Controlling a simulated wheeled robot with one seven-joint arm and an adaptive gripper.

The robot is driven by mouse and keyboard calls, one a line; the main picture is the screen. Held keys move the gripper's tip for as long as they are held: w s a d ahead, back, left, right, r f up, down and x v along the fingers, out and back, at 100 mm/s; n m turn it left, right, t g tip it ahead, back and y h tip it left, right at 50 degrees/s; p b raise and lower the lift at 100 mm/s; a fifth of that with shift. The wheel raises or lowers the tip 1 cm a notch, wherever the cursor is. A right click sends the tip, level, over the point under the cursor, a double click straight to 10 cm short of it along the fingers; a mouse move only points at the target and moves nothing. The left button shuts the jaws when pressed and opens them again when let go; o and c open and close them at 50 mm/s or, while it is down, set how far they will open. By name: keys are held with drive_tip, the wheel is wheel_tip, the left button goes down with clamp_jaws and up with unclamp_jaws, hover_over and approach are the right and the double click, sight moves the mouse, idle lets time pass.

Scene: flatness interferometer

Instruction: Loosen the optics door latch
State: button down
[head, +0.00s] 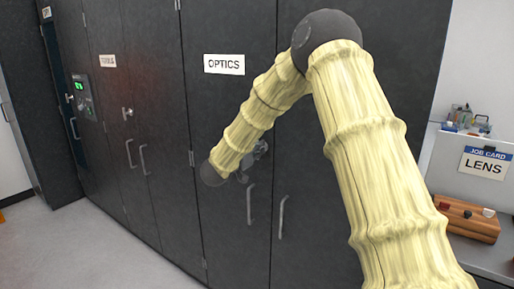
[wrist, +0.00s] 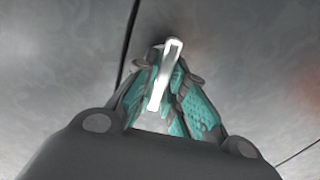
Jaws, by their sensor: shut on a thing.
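The optics door (head: 225,120) is a dark grey cabinet door, closed, under a white OPTICS label (head: 224,64). My gripper (head: 259,150) is at the door front, just above the door's pull handles, partly hidden behind my yellow-sleeved arm. In the wrist view, the teal-padded fingers are shut on the bright metal optics door latch (wrist: 173,50). The latch is tilted slightly from upright in that view, with its top end above the fingertips. In the head view the latch is hidden by my gripper and arm.
Two vertical pull handles (head: 250,204) and (head: 282,216) sit below my gripper. The tools cabinet (head: 105,95), with its own latch (head: 127,112), stands to the left. The floor (head: 70,245) at left is clear.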

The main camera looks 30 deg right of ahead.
drive_tip(key=n+p, duration=0.4)
drive_tip(key=shift+w+a+r+p, duration=0.1)
drive_tip(key=shift+w+r+p, duration=0.05)
drive_tip(key=shift+r+p, duration=0.2)
drive_tip(key=n+p, duration=0.3)
drive_tip(key=shift+w+f+n+p, duration=0.1)
drive_tip(key=shift+f+n+p, duration=0.05)
drive_tip(key=shift+n+p, duration=0.15)
drive_tip(key=shift+w+a+f+n+p, duration=0.15)
drive_tip(key=shift+n+p, duration=0.85)
drive_tip(key=shift+n, duration=0.5)
drive_tip(key=shift+s+d+f+n+p, duration=0.1)
drive_tip(key=shift+f+n+p, duration=0.1)
drive_tip(key=shift+n+p, duration=1.05)
drive_tip(key=shift+w+a+f+n+p, duration=0.15)
drive_tip(key=shift+n+p, duration=0.55)
drive_tip(key=shift+n, duration=1.05)
drive_tip(key=shift+s+d, duration=0.1)
drive_tip(key=shift+d, duration=0.05)
drive_tip(key=c, duration=1.5)
unclamp_jaws()
drive_tip(key=shift+f, duration=0.1)
